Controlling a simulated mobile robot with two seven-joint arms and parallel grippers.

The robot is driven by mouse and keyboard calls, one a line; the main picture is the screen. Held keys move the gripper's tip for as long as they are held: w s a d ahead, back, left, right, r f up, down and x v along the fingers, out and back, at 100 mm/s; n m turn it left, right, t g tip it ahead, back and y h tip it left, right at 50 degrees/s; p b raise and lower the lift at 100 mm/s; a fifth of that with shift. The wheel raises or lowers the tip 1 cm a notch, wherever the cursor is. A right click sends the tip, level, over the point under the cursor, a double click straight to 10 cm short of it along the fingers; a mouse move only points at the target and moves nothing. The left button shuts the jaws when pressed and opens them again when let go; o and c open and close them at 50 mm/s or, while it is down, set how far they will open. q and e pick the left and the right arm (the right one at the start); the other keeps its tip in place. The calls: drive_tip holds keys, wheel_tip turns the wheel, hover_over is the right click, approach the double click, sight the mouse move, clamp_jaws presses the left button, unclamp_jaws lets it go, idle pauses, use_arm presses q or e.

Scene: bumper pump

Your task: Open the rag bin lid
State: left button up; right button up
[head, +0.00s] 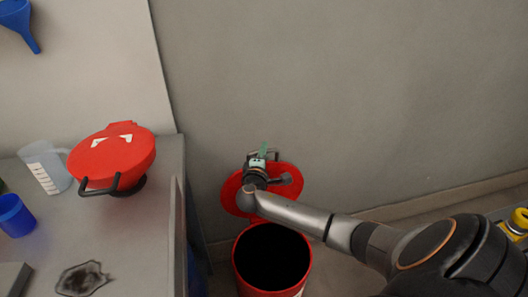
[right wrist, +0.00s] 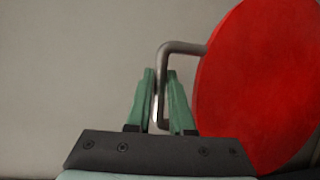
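The rag bin (head: 238,262) is a red, round bin standing on the floor by the wall, with its dark inside showing. Its red lid (head: 292,190) is raised behind the mouth, against the wall side. In the right wrist view the lid (right wrist: 250,90) fills the right side, with a grey bent handle (right wrist: 183,47) on its face. My right gripper (head: 262,156) is at this handle. In the wrist view its two green fingers (right wrist: 160,90) stand on either side of the handle bar, close against it. My left gripper is out of view.
A grey workbench (head: 150,225) at left holds a red round container (head: 112,155) with a black handle, a clear measuring jug (head: 45,167), a blue cup (head: 15,215) and a dark rag (head: 82,279). A yellow object (head: 518,219) sits at the far right edge.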

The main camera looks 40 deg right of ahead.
clamp_jaws()
drive_tip(key=shift+f, duration=0.1)
idle(0.9)
